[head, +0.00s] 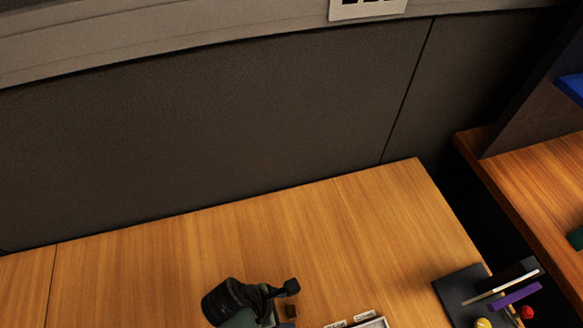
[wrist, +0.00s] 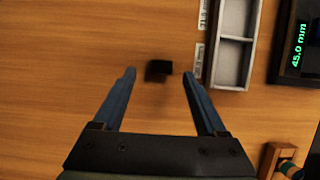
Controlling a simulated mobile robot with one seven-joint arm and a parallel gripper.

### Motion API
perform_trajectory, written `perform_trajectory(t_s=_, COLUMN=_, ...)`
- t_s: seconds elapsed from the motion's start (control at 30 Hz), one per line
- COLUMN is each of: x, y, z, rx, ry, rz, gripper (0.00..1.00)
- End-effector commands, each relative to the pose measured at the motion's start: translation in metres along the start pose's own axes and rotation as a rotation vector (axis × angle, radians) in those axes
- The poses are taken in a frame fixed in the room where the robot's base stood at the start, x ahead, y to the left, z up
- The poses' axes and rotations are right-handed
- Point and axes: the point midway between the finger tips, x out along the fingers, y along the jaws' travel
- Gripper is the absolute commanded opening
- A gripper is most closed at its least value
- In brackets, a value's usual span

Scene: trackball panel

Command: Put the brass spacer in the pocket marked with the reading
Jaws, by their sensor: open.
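My gripper (wrist: 158,74) is open and empty, its two fingers spread above the wood table. A small dark block (wrist: 158,68) lies on the table between and beyond the fingertips, apart from both. A dark display (wrist: 302,45) reads 45.0 mm in green. The tray's edge (head: 376,322) shows in the head view.
A wood-and-teal object (wrist: 285,163) lies at the lower right of the wrist view. In the head view, a dark mat (head: 450,290) with a purple bar (head: 515,297) and a red ball (head: 526,312) sits at right. The table behind is bare up to a dark panel (head: 220,130).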

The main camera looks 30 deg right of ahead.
Motion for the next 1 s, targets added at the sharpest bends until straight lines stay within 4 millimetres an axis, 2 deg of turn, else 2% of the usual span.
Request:
perform_trajectory(t_s=0.1, x=0.018, y=-0.003, z=0.001, rx=0.000, ry=0.000, rz=-0.003, gripper=0.74)
perform_trajectory(t_s=0.2, x=0.027, y=-0.002, z=0.001, rx=0.001, ry=0.000, rz=-0.001, gripper=0.74)
perform_trajectory(t_s=0.47, x=0.030, y=-0.002, z=0.001, rx=0.001, ry=0.001, rz=0.000, gripper=0.74)
perform_trajectory(t_s=0.87, x=0.029, y=-0.002, z=0.001, rx=0.000, ry=0.000, rz=0.000, gripper=0.04)
perform_trajectory(t_s=0.9, x=0.029, y=-0.002, z=0.001, rx=0.000, ry=0.001, rz=0.000, gripper=0.00)
perform_trajectory(t_s=1.0, x=0.029, y=-0.002, z=0.001, rx=0.000, ry=0.000, rz=0.000, gripper=0.00)
